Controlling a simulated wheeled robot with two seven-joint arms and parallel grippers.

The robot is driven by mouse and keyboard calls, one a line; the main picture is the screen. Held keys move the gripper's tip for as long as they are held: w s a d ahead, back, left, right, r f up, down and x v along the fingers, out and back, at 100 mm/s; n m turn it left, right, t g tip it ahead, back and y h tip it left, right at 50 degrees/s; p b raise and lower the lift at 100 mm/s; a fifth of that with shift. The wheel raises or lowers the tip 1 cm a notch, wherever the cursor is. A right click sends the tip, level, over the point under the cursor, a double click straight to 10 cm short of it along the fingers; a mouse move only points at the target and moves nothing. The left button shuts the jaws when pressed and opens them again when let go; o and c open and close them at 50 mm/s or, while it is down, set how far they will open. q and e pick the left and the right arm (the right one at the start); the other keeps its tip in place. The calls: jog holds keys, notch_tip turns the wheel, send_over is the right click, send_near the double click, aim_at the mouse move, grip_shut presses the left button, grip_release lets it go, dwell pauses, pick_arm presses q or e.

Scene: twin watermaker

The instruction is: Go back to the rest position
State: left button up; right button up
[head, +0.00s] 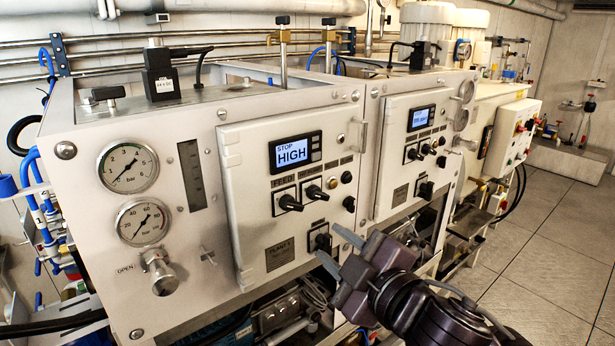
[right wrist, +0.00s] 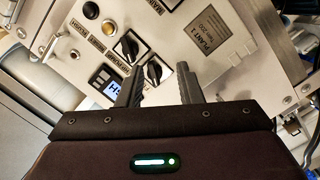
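My right gripper (head: 334,248) is in front of the near watermaker's control panel (head: 250,235), close to its lower right part. It also shows in the right wrist view (right wrist: 157,78). Its two fingers are apart with nothing held between them. In the right wrist view the panel's black knobs (right wrist: 153,72) lie beyond the fingertips; whether a finger touches the panel cannot be told. The near panel's display (head: 295,152) is lit and reads "STOP HIGH". Its feed knob (head: 289,203) is left of my gripper. My left gripper is not in view.
The far watermaker's panel (head: 408,160) stands just beyond, with its own lit display (head: 421,118). The tiled floor (head: 555,245) at right is clear.

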jog(key=d+f+m+g+h, duration=0.2)
jog(key=d+f+m+h, duration=0.3)
jog(key=f, duration=0.5)
jog(key=s+d+f+m+g+h, duration=0.1)
jog(key=s+d+f+m+g, duration=0.35)
jog(key=s+f, duration=0.45)
jog(key=s+d+f+m+g+h, duration=0.2)
jog(key=s+d+f+m+g, duration=0.25)
jog(key=s+f, duration=0.55)
notch_tip(320, 180, down, 31)
jog(key=g, duration=0.2)
jog(key=s+d+f+g, duration=0.1)
jog(key=s+d+f, duration=0.2)
jog(key=s+f, duration=1.5)
jog(key=shift+s+f+n, duration=0.3)
jog(key=shift+s+f, duration=0.05)
jog(key=shift+s, duration=0.3)
